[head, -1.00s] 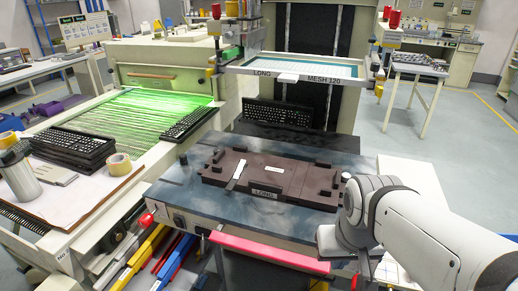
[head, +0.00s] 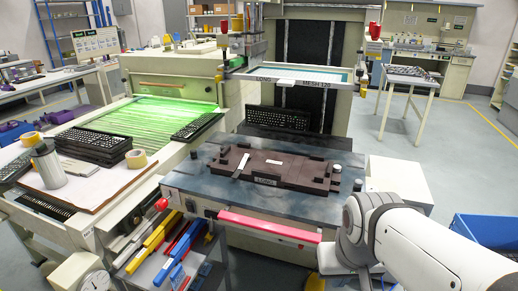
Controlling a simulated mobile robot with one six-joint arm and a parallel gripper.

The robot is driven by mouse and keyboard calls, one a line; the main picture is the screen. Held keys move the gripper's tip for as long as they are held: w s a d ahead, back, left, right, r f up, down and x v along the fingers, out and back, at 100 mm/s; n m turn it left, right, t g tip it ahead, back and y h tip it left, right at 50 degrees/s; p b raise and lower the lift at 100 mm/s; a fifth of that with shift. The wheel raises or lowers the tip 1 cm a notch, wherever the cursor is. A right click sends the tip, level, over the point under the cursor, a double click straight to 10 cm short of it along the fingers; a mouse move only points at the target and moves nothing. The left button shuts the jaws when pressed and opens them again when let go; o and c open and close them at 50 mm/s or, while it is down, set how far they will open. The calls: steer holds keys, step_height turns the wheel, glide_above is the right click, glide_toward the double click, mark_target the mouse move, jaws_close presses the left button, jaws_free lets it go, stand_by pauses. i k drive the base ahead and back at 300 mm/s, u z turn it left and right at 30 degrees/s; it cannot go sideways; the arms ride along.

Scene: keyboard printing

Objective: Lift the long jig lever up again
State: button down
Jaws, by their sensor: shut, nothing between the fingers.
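The long jig (head: 290,174), a dark brown plate with a LONG label on its front edge, lies on the blue-grey machine bed (head: 205,183). A slim pale metal strip, which looks like its lever (head: 241,166), lies slanting across the left part of the jig. Whether it is flat or slightly raised is too small to tell. My white arm comes in from the lower right, and its wrist is in front of the machine's right front corner, apart from the strip. My gripper's fingers do not show; they are hidden behind or below the wrist.
A screen frame (head: 292,78) marked LONG MESH 120 hangs above the bed. A black keyboard (head: 278,119) stands behind the jig. A red bar (head: 268,228) runs along the machine front, close to my wrist. A blue bin (head: 490,232) is at lower right.

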mark_target(235, 175)
steer(key=u, duration=0.15)
steer(key=i, duration=0.95)
steer(key=z, duration=0.1)
